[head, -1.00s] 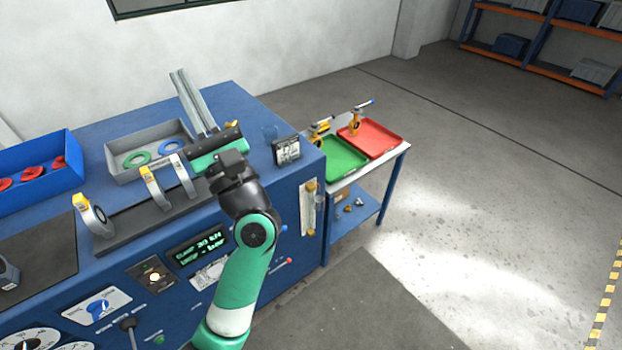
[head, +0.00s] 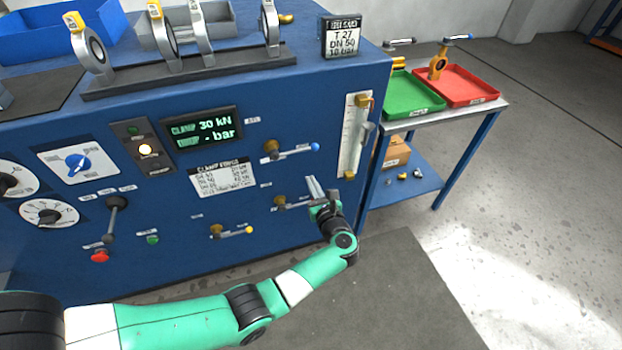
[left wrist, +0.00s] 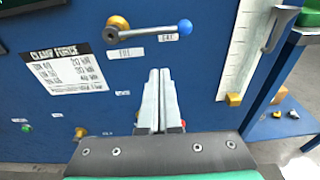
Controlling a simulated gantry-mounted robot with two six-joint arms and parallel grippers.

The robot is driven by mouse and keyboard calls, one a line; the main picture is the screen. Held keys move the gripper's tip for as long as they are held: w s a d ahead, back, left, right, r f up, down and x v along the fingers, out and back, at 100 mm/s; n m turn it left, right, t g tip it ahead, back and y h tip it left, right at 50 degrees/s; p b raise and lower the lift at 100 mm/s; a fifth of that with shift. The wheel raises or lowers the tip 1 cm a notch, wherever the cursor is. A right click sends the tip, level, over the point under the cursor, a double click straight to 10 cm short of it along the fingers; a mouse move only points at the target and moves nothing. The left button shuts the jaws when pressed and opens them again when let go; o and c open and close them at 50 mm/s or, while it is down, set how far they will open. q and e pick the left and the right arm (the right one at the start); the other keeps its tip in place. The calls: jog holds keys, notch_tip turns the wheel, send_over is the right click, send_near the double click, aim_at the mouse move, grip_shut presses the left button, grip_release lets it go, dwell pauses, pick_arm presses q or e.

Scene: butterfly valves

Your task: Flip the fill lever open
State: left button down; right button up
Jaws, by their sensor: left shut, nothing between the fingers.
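On the blue bench front, a blue-tipped lever (head: 292,150) lies about level, handle to the right; it also shows in the left wrist view (left wrist: 150,31). A label that seems to read FILL (left wrist: 125,53) sits just below it. I cannot tell surely which lever it names. A second lever (head: 290,204) below is partly hidden by my left gripper (head: 314,187); a bit of red (left wrist: 183,123) shows beside the fingers. My left gripper, also in the left wrist view (left wrist: 160,73), is shut and empty, fingers pointing up, below the blue-tipped lever. My right gripper is out of view.
A yellow-tipped lever (head: 232,232) sits lower left. A gauge tube (head: 354,135) stands at the panel's right edge. A side table holds a green tray (head: 415,108) and a red tray (head: 470,85). A display (head: 202,128) is upper left.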

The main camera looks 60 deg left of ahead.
aim_at(294, 151)
pick_arm(q)
jog(key=shift+s+a+f, duration=0.15)
jog(key=shift+f, duration=0.7)
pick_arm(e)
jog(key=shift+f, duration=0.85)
pick_arm(q)
jog(key=b+x, duration=0.5)
jog(key=x, duration=0.5)
jog(key=r, duration=0.2)
jog(key=r+p, duration=0.1)
jog(key=r, duration=0.1)
jog(key=shift+s+d, duration=0.1)
jog(key=shift+d, duration=0.3)
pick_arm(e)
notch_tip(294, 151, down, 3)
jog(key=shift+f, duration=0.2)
pick_arm(q)
jog(key=shift+r, duration=0.1)
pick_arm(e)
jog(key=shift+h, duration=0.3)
